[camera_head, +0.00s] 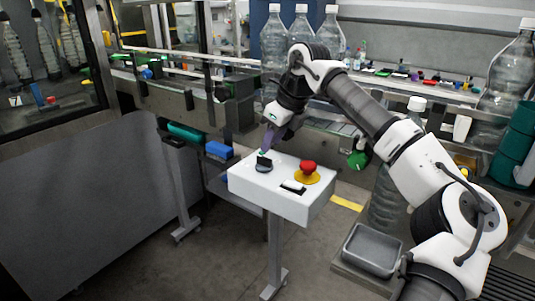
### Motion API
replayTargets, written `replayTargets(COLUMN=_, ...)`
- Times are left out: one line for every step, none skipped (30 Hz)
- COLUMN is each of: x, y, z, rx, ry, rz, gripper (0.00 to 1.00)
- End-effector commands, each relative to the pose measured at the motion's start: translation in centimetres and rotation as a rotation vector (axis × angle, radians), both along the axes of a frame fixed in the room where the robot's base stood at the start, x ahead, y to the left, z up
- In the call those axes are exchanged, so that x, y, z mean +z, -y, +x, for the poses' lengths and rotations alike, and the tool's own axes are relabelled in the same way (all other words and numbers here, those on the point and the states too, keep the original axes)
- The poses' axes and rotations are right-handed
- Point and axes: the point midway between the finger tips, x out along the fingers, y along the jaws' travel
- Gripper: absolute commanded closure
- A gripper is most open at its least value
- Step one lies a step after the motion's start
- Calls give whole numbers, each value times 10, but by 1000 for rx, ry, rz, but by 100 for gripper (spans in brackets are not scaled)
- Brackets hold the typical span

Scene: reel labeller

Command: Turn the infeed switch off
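A white control box (272,203) stands on a post in the middle of the view. On its top left is a dark rotary knob (264,165), which I take as the infeed switch. My gripper (265,151) points down right at this knob, its fingertips at or just above it. Whether the fingers touch the knob, and how far apart they are, is too small to tell. The knob's setting cannot be read. The box also carries a red mushroom button (307,167) on a yellow base and a small black-and-white rocker (293,187).
A conveyor (180,97) runs behind the box. Large clear bottles (275,45) stand at the back. A grey tray (371,250) is at lower right. A grey machine panel (80,200) fills the left. My arm reaches over from the right, above the red button's side.

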Motion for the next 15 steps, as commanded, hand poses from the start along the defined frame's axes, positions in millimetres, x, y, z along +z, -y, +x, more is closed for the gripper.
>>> replayTargets(x=11, y=4, z=-2, rx=-2, ry=4, rz=-1, gripper=66)
replayTargets(x=17, y=7, z=-4, rx=-2, ry=3, rz=-1, gripper=66)
replayTargets(x=26, y=9, z=-6, rx=-2, ry=4, rz=0, gripper=66)
replayTargets(x=32, y=11, z=-8, rx=-2, ry=3, rz=-1, gripper=66)
replayTargets(x=38, y=13, z=-9, rx=-2, ry=3, rz=-1, gripper=66)
replayTargets(x=45, y=15, z=-10, rx=-2, ry=4, rz=-1, gripper=66)
replayTargets(x=50, y=17, z=-12, rx=-1, ry=3, rz=-1, gripper=66)
replayTargets(x=55, y=18, z=-13, rx=0, ry=3, rz=0, gripper=66)
replayTargets(x=61, y=20, z=-14, rx=-1, ry=3, rz=1, gripper=66)
replayTargets(x=64, y=21, z=-15, rx=-1, ry=2, rz=0, gripper=66)
replayTargets(x=67, y=22, z=-16, rx=-1, ry=2, rz=-1, gripper=66)
replayTargets(x=70, y=23, z=-17, rx=-1, ry=2, rz=-1, gripper=66)
replayTargets(x=72, y=24, z=-17, rx=0, ry=1, rz=-1, gripper=66)
replayTargets(x=74, y=25, z=-17, rx=0, ry=1, rz=0, gripper=66)
replayTargets(x=76, y=25, z=-18, rx=1, ry=1, rz=1, gripper=66)
